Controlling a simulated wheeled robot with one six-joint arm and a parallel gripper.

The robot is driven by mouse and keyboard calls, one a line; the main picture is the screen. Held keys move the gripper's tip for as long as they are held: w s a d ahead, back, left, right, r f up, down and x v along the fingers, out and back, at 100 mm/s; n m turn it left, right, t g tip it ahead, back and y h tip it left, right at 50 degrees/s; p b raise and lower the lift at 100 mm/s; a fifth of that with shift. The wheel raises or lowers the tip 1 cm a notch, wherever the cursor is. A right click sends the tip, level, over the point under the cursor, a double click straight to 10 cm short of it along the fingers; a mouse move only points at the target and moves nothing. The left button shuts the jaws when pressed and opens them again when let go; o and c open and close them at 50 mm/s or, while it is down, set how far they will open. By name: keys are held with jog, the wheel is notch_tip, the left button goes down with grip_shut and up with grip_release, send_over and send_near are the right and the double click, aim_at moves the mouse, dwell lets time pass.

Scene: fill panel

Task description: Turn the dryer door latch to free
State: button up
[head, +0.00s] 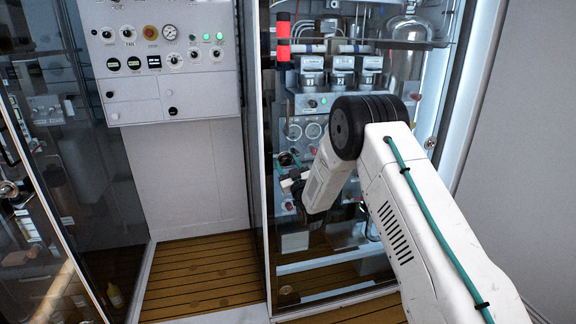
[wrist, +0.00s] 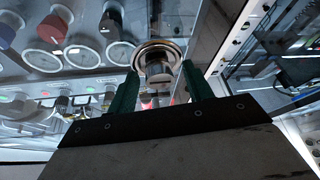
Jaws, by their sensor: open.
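The dryer door latch appears as a round metal knob with a flat dark bar across its face and a ring-shaped base (wrist: 158,58) in the wrist view. It sits at the edge of the glass door (wrist: 85,85). My gripper (wrist: 161,72) is open, with its two green fingers on either side of the knob. I cannot tell whether they touch it. In the head view my gripper (head: 287,172) is at the left side of the glass cabinet, partly behind my wrist. The latch cannot be made out clearly there.
A grey control panel (head: 165,55) with dials and switches hangs on the left. Bottles, gauges and a red-lit column (head: 283,42) stand behind the cabinet glass. Another glass door (head: 80,180) is at far left. Slatted wooden floor (head: 200,270) lies open below the panel.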

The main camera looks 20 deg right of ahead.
jog(key=c, duration=1)
jog(key=shift+n, duration=0.4)
jog(key=n+y, duration=0.1)
jog(key=n, duration=0.1)
jog(key=n+g+y, duration=0.1)
jog(key=n, duration=0.1)
jog(key=shift+d+r+n+g, duration=0.1)
jog(key=shift+n+g, duration=0.2)
jog(key=shift+n, duration=0.1)
jog(key=n+g, duration=0.1)
jog(key=n, duration=0.1)
jog(key=n+g+y, duration=0.1)
jog(key=n, duration=0.2)
jog(key=shift+r+y, duration=0.1)
jog(key=shift+y, duration=0.2)
jog(key=n+g, duration=0.1)
jog(key=n, duration=0.4)
jog(key=shift+g, duration=0.4)
jog(key=n, duration=0.2)
jog(key=n+g+h, duration=0.1)
jog(key=n, duration=0.1)
jog(key=shift+g, duration=0.3)
jog(key=shift+n, duration=0.3)
